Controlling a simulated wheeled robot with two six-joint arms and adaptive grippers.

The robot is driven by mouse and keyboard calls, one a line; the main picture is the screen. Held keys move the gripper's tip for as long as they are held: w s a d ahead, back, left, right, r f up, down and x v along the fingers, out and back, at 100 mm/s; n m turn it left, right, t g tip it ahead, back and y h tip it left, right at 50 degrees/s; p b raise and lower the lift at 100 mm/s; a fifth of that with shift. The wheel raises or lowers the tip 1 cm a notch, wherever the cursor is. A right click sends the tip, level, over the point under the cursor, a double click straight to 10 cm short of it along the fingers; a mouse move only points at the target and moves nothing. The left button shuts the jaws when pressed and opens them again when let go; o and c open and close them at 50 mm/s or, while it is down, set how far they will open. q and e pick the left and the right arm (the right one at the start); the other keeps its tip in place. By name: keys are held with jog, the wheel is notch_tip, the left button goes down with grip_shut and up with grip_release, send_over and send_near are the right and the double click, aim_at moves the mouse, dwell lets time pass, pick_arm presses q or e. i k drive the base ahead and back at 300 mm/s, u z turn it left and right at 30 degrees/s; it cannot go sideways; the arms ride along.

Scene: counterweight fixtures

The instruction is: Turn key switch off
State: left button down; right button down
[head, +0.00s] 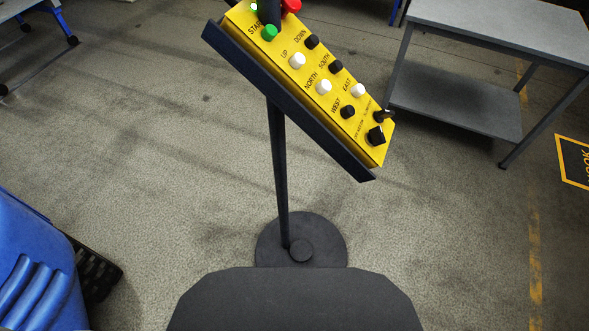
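A yellow control box (322,79) sits tilted on a dark stand (280,165) in the upper middle of the head view. It carries a green button (269,33), a red button (291,6) partly cut by the top edge, and several white and black buttons. Two black knobs, a larger one (376,136) and a smaller one (384,116), sit at its lower right end. A dark upright shape (269,12) stands between the green and red buttons. I cannot tell which part is the key switch or its position. Neither gripper shows.
A grey two-level table (455,108) stands at the upper right. A blue plastic container (38,270) is at the lower left beside a black pallet-like base (95,270). The stand's round foot (330,240) rests on the floor. Floor around the stand is clear.

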aim_at(374, 137)
jog(key=z, duration=2.3)
jog(key=i, duration=2.35)
jog(key=u, duration=3.25)
